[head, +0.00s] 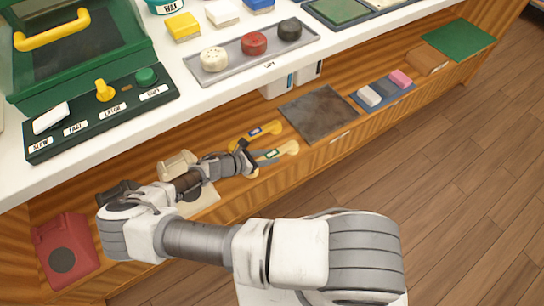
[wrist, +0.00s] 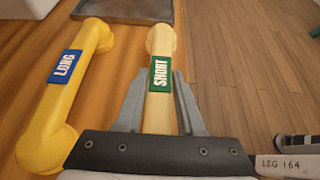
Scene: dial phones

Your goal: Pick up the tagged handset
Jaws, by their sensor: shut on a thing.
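A pale yellow handset (wrist: 161,42) with a green "SHORT" tag (wrist: 159,74) lies between the two fingers of my gripper (wrist: 158,100) in the wrist view. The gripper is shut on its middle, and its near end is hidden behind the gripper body. In the head view this handset (head: 289,148) shows just beyond my gripper (head: 262,157), over the wooden shelf. A deeper yellow handset (wrist: 42,115) with a blue "LONG" tag (wrist: 65,66) lies to the left, apart from the fingers. It also shows in the head view (head: 266,130).
A dark slab (head: 318,113) lies on the shelf beyond the handsets. A blue tray (head: 384,92) with small blocks is farther right. A red phone (head: 65,245) stands at the lower left. The white counter (head: 215,105) runs above the shelf. Wooden floor is clear at right.

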